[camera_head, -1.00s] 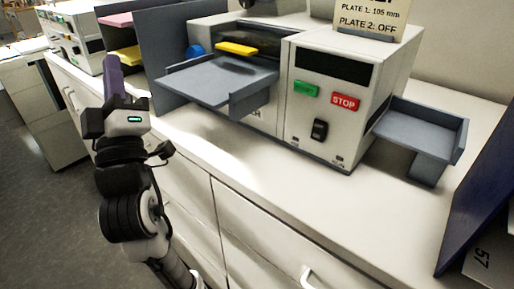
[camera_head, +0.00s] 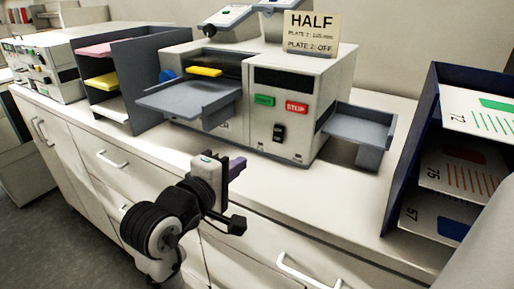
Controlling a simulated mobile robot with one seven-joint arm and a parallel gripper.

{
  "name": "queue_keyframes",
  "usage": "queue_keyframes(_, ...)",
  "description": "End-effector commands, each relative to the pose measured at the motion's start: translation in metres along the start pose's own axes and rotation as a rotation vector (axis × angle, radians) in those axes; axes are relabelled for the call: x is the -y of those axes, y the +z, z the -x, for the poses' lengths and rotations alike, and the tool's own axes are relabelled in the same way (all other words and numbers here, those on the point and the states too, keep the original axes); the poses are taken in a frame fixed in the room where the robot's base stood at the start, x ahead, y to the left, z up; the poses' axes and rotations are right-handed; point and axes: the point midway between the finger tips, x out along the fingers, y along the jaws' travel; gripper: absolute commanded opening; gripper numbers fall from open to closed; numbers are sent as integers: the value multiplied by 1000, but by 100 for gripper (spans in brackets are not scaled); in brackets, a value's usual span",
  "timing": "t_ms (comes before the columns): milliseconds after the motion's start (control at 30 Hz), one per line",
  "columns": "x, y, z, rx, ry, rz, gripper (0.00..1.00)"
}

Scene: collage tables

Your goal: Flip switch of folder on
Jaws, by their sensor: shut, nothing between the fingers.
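The folder (camera_head: 290,148) is a cream machine on the counter with a grey feed tray on its left and a grey output tray on its right. Its black rocker switch (camera_head: 279,132) sits on the front panel, below a green button (camera_head: 264,100) and a red STOP button (camera_head: 297,108). I cannot tell the rocker's position. My gripper (camera_head: 236,166), with purple fingers, is shut and empty. It is in front of the folder, lower and to the left of the switch, and apart from it.
A sign (camera_head: 312,33) reading HALF stands on the folder. A grey paper rack (camera_head: 150,85) stands left, and a dark blue rack (camera_head: 408,150) with numbered sheets stands right. The feed tray (camera_head: 185,98) juts out above my gripper's left. The counter front (camera_head: 330,215) is clear.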

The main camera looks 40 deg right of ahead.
Motion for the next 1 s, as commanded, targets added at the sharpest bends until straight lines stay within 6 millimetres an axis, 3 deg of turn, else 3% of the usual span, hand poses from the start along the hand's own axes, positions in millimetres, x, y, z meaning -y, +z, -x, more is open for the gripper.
queue_keyframes(467, 2, 6, -7, 20, -15, 10, 0)
queue_keyframes(667, 2, 7, -37, 23, -18, 12, 0)
queue_keyframes(1000, 2, 8, -108, 19, -17, 10, 0)
